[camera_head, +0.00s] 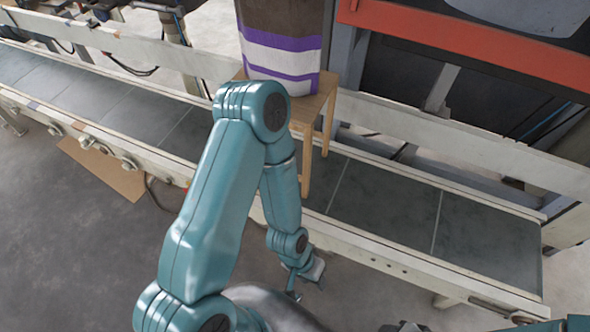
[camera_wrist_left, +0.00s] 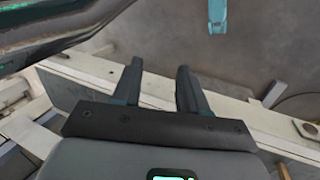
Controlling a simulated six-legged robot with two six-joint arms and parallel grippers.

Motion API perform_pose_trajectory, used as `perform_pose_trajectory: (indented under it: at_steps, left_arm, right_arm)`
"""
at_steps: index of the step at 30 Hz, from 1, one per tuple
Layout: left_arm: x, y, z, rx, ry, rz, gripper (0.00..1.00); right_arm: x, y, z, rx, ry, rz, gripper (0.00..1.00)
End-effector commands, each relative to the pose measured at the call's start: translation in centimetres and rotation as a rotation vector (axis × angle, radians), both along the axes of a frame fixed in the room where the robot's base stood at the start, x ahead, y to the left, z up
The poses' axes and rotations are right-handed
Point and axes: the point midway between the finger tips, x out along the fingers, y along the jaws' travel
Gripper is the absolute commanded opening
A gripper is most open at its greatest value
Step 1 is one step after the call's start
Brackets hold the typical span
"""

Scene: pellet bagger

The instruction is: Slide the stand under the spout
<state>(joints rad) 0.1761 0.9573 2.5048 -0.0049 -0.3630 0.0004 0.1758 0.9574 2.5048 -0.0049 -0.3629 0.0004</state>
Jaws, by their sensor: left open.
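The wooden stand (camera_head: 326,98) stands on the grey conveyor belt, partly hidden behind my left arm. A brown, white and purple bag (camera_head: 282,48) rests upright on top of it, cut off by the upper edge of the head view. My left gripper (camera_head: 309,275) hangs low on the near side of the conveyor, apart from the stand. In the left wrist view its two dark fingers (camera_wrist_left: 158,78) are apart with nothing between them. My right gripper is not in view; only a bit of teal arm shows at the bottom right. I cannot make out the spout.
The conveyor belt (camera_head: 385,212) runs from upper left to lower right, with a pale near rail (camera_head: 400,263) and a higher far rail (camera_head: 465,146). A red-orange beam (camera_head: 460,45) crosses at the upper right. Cardboard (camera_head: 105,168) lies on the floor at left. The belt right of the stand is clear.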

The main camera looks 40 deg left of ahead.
Motion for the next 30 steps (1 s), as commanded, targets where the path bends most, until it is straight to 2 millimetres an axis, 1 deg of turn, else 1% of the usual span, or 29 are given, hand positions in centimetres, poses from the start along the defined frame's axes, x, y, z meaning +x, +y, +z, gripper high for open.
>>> perform_pose_trajectory:
  at_steps: [5, 6, 7, 8, 11, 14, 15, 16, 17, 18, 20, 21, 23, 24, 25, 27, 30]
  left_arm:
    - [0.0, 0.0, 0.0, 0.0, 0.0, 0.0, 0.43]
    - [0.0, 0.0, 0.0, 0.0, 0.0, 0.0, 0.46]
    - [0.0, 0.0, -0.1, 0.0, 0.0, 0.0, 0.53]
    - [0.1, 0.0, -0.2, 0.001, -0.005, 0.001, 0.53]
    - [1.8, 0.7, -1.1, 0.014, -0.062, 0.008, 0.53]
    - [5.1, 2.4, -2.4, 0.049, -0.197, 0.027, 0.53]
    - [7.0, 3.3, -2.7, 0.07, -0.273, 0.036, 0.53]
    - [8.5, 4.0, -2.8, 0.087, -0.336, 0.043, 0.53]
    - [10.0, 4.8, -2.7, 0.106, -0.401, 0.05, 0.53]
    - [11.9, 5.8, -2.4, 0.134, -0.49, 0.062, 0.53]
    - [14.3, 7.5, -1.4, 0.178, -0.62, 0.081, 0.53]
    - [15.6, 8.6, -0.6, 0.21, -0.706, 0.096, 0.53]
    - [17.1, 10.3, 0.8, 0.258, -0.833, 0.119, 0.53]
    - [17.8, 11.4, 1.9, 0.294, -0.916, 0.136, 0.53]
    - [18.2, 12.2, 2.7, 0.32, -0.975, 0.149, 0.53]
    - [18.5, 14.0, 4.7, 0.381, -1.107, 0.183, 0.53]
    - [17.9, 16.2, 7.6, 0.463, -1.266, 0.231, 0.53]
  right_arm:
    - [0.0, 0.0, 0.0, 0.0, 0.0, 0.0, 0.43]
    - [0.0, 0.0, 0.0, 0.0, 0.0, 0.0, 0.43]
    - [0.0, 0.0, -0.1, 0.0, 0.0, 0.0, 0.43]
    - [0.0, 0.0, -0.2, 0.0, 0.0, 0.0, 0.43]
    - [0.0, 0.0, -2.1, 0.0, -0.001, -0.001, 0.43]
    - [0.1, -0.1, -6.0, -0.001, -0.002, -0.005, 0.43]
    - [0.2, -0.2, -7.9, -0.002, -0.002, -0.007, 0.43]
    - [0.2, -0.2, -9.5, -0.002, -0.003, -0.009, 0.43]
    - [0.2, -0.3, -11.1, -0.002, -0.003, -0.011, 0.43]
    - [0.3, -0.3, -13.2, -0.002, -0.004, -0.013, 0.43]
    - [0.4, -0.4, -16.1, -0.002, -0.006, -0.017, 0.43]
    - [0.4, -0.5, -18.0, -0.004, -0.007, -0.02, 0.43]
    - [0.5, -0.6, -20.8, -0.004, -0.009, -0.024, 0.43]
    - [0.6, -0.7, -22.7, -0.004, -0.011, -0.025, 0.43]
    - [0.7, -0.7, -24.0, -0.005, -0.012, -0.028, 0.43]
    - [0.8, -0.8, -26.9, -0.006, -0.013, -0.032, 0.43]
    - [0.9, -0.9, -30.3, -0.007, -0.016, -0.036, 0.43]
